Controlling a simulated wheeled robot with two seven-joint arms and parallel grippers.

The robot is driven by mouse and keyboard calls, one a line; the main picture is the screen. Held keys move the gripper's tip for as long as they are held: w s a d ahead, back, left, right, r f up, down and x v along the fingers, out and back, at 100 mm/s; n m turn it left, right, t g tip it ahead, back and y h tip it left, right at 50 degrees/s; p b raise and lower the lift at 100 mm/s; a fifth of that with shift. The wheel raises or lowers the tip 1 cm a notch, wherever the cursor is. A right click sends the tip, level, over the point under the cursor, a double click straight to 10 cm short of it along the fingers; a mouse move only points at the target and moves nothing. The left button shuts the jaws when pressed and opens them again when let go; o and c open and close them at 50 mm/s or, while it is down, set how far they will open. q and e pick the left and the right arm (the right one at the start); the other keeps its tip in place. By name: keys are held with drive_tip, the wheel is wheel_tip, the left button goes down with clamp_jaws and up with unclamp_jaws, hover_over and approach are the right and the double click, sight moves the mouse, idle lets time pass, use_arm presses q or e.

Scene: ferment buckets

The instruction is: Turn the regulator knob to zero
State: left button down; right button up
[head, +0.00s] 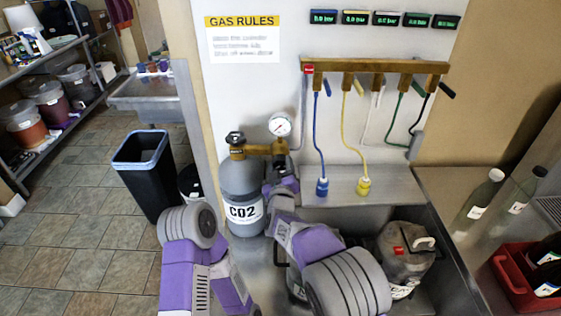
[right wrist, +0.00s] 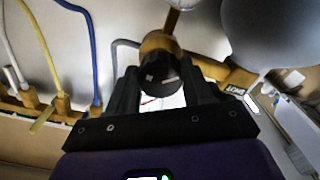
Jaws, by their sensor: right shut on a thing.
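The grey CO2 cylinder (head: 241,180) stands upright against the wall panel with a brass regulator (head: 260,148) on its top. A round white gauge (head: 279,125) sits above the regulator. My right gripper (head: 280,167) is just below the regulator, and its fingers are partly hidden by my wrist. In the right wrist view, the regulator knob (right wrist: 158,76), dark with small markings on its face, is between the two black fingers, which are shut on it. The gauge reading is too small to tell. My left gripper is not in view.
A brass manifold (head: 375,66) with coloured hoses hangs on the wall to the right. A metal keg (head: 400,250) stands in the steel basin beside my right arm. A black bin (head: 144,175) is left of the cylinder. Bottles (head: 480,194) and a red crate (head: 515,268) are far right.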

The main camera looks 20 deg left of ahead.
drive_tip(key=n+p, duration=0.1)
drive_tip(key=n, duration=0.2)
drive_tip(key=shift+r, duration=0.1)
drive_tip(key=n+p, duration=0.1)
drive_tip(key=n, duration=0.1)
drive_tip(key=shift+n+p, duration=0.3)
drive_tip(key=shift+n, duration=0.1)
drive_tip(key=shift+n+p, duration=0.5)
drive_tip(key=shift+n, duration=1.7)
drive_tip(key=shift+d, duration=0.1)
drive_tip(key=o, duration=1)
drive_tip(key=shift+o, duration=0.2)
drive_tip(key=shift+s, duration=0.1)
drive_tip(key=v, duration=0.7)
drive_tip(key=shift+s, duration=0.2)
